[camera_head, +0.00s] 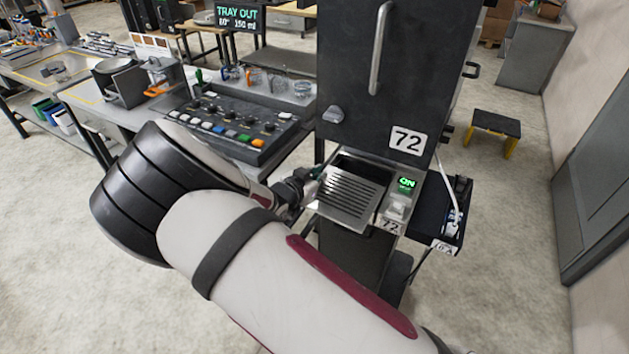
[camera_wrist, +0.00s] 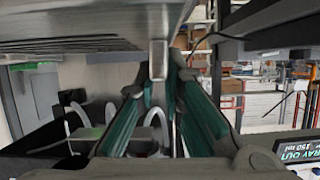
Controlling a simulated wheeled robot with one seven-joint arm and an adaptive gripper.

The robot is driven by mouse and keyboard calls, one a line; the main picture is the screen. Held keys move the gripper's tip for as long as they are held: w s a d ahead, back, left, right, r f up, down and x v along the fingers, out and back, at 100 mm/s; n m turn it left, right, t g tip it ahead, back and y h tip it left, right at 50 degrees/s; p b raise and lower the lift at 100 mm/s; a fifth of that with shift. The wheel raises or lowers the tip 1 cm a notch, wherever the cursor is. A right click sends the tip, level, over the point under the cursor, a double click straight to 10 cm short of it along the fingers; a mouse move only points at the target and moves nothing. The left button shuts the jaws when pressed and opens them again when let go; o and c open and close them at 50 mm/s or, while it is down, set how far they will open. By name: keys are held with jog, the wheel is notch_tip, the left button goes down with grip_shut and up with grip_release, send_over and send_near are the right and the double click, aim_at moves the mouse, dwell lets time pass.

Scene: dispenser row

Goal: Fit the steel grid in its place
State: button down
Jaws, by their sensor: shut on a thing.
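The steel grid (camera_head: 348,196) is a slotted metal plate. It sits at the front of the dispenser (camera_head: 395,85) marked 72, over or just in front of the dark recess (camera_head: 358,165) below the door. It looks slightly tilted; I cannot tell whether it touches the recess rim. My gripper (camera_head: 312,174) is at the grid's left edge, shut on its tab. In the wrist view, the green-padded fingers (camera_wrist: 160,95) close around the metal tab (camera_wrist: 158,60), and the grid's underside (camera_wrist: 75,25) fills the top left. My forearm hides part of the dispenser's lower left.
A panel with a lit green ON sign (camera_head: 407,183) is right of the grid. A black side shelf (camera_head: 432,215) stands further right. A control box with coloured buttons (camera_head: 235,125) is on the bench at left. A sign (camera_head: 238,16) reads TRAY OUT.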

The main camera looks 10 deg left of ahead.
aim_at(331, 166)
jog(key=shift+w+d+b, duration=0.5)
jog(key=shift+w+b, duration=0.15)
jog(key=shift+w, duration=0.8)
jog(key=shift+w+d+b, duration=0.55)
jog(key=shift+w+b, duration=0.05)
jog(key=shift+w, duration=0.8)
jog(key=shift+w+d+b, duration=0.5)
jog(key=shift+w+b, duration=0.15)
jog(key=shift+w, duration=0.8)
jog(key=shift+s+r+n, duration=0.1)
jog(key=shift+s+n, duration=0.15)
jog(key=shift+n, duration=0.05)
jog(key=shift+f, duration=0.75)
jog(key=c, duration=1.6)
grip_release()
jog(key=shift+a, duration=0.1)
